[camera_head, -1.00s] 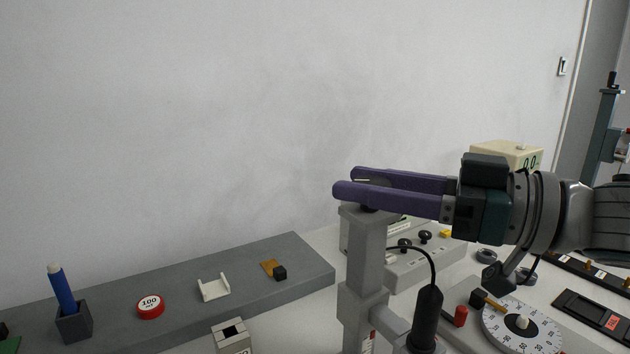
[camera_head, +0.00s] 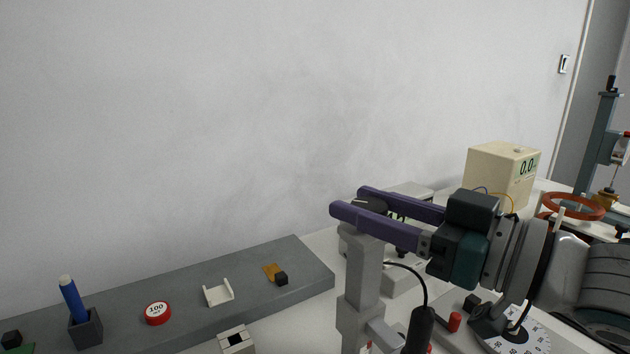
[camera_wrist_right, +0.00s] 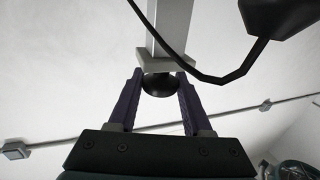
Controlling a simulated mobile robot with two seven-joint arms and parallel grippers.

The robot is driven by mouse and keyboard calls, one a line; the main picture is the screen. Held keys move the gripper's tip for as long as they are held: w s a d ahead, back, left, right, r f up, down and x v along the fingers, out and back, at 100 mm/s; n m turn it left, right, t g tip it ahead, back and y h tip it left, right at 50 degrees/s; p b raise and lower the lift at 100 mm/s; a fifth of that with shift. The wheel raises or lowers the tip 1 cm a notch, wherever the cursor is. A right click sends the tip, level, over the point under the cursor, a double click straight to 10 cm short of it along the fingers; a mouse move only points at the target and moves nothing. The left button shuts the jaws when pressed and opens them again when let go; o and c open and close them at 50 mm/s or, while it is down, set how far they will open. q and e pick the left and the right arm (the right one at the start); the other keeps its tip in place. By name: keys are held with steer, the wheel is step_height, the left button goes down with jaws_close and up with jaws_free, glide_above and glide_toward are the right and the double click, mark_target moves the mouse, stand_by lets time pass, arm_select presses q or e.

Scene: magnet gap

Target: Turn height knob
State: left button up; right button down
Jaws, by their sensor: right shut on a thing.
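The height knob (camera_head: 371,205) is a dark round knob on top of an upright grey post (camera_head: 358,285). My right gripper (camera_head: 349,200) has long purple fingers and reaches in from the right, one finger on each side of the knob. It is shut on the knob. In the right wrist view, the black knob (camera_wrist_right: 160,86) sits between the two fingers (camera_wrist_right: 160,77), under the end of the grey post (camera_wrist_right: 170,25). Any marking on the knob is too small to read. My left gripper is not in view.
A black probe (camera_head: 419,331) with a cable hangs beside the post. A beige box with a readout (camera_head: 502,172) stands behind my right arm. A grey shelf (camera_head: 190,330) on the left carries a blue rod (camera_head: 72,298) in a holder and a red disc (camera_head: 157,313).

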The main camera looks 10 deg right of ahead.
steer(key=m+t+h+p, duration=0.2)
steer(key=h, duration=0.1)
steer(key=shift+r+m, duration=0.2)
steer(key=shift+m, duration=0.1)
steer(key=shift+f+m+t+h+p, duration=0.15)
steer(key=shift+m+t+h+p, duration=0.45)
steer(key=shift+m+h, duration=0.9)
steer(key=shift+h, duration=0.7)
steer(key=shift+c, duration=1.8)
jaws_free()
steer(key=s+d, duration=0.2)
steer(key=s, duration=0.7)
steer(key=shift+s, duration=0.35)
